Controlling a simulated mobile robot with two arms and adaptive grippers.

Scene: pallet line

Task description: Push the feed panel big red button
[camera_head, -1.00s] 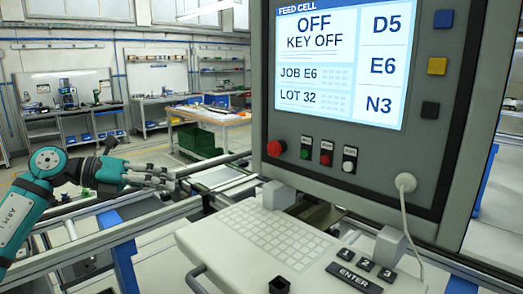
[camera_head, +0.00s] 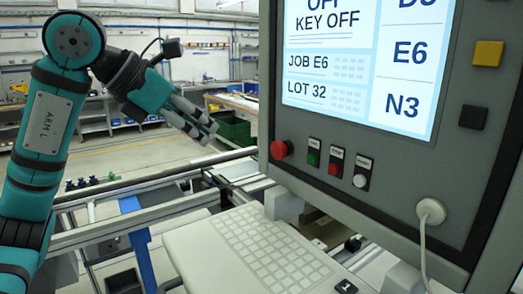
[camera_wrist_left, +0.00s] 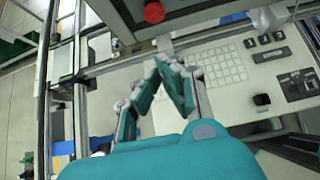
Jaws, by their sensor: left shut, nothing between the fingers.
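The big red button (camera_head: 280,150) sticks out at the lower left of the feed panel (camera_head: 395,185), left of the smaller green, red and white buttons. My left gripper (camera_head: 212,132) is shut and empty. In the head view its fingertips point down and right, to the left of the button and slightly above it in the picture, with a gap between. In the left wrist view the red button (camera_wrist_left: 154,13) is at the top edge, beyond the closed fingertips (camera_wrist_left: 168,62). My right gripper is not in view.
The panel's screen (camera_head: 360,60) reads KEY OFF. A keyboard shelf (camera_head: 235,250) juts out below the panel. Metal rails (camera_head: 150,190) run behind and left of the shelf. A white cable (camera_head: 425,240) hangs from the panel's lower right.

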